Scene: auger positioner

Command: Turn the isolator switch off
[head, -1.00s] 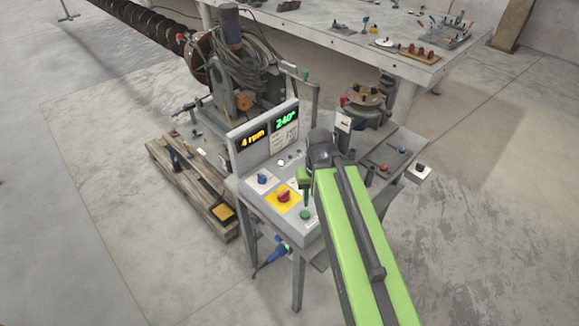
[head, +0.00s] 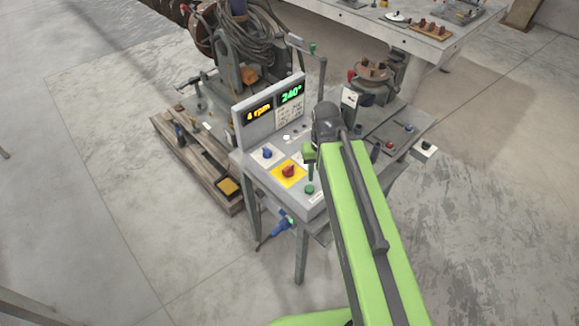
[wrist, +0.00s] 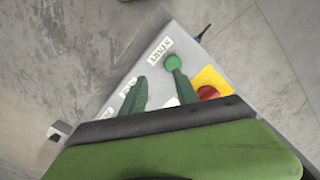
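The red rotary switch (head: 289,171) sits on a yellow plate (head: 278,178) on the sloped grey control panel. In the wrist view the red knob (wrist: 208,93) and yellow plate (wrist: 213,76) are at the right, partly hidden by my gripper's body. My gripper (wrist: 159,76) has two green fingers, apart with nothing between them. The right finger is close to the green button in the picture; I cannot tell whether they touch. In the head view a green part of my gripper (head: 309,152) shows above the panel's right side, right of the red switch; the fingertips are unclear.
The panel also has a blue knob (head: 267,153), a green button (head: 309,189) and displays reading 4 rpm (head: 258,112) and 240° (head: 292,95). A pallet (head: 205,165) lies left, a side table (head: 400,135) stands right. Floor in front is open.

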